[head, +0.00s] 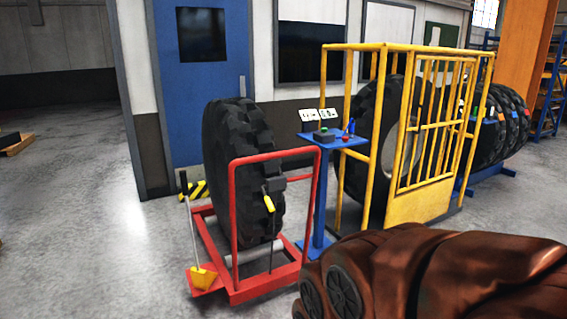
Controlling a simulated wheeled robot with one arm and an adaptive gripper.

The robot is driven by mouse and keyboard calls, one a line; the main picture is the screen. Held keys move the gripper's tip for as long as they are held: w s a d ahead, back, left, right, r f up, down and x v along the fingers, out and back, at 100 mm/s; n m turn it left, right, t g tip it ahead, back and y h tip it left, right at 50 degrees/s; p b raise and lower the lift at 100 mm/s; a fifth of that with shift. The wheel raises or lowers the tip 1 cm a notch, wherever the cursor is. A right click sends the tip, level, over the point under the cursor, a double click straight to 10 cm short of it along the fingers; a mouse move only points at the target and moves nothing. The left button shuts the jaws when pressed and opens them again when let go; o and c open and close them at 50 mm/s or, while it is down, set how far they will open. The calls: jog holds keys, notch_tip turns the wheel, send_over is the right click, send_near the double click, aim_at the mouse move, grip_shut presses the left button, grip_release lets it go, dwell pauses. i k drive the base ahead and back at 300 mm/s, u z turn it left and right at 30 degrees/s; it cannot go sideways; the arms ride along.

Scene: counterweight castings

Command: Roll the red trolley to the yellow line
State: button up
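The red trolley (265,291) stands on the grey floor left of the middle. It is a low red frame with a tall red hoop at its near side. A large black tyre (235,130) stands upright in it. A black lever with a yellow grip (269,204) rises at the near side of the frame. A rod with a yellow foot (203,277) stands at its left corner. My gripper is not in view.
A blue stand (320,205) with buttons is close right of the trolley. A yellow cage (420,208) with a tyre inside is behind it, with more tyres further right. A blue door (200,90) is behind.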

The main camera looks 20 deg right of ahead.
aim_at(241, 155)
jog(key=z, duration=0.75)
jog(key=i, duration=1.05)
jog(key=u, duration=0.55)
jog(key=i, duration=0.45)
jog(key=u, duration=0.55)
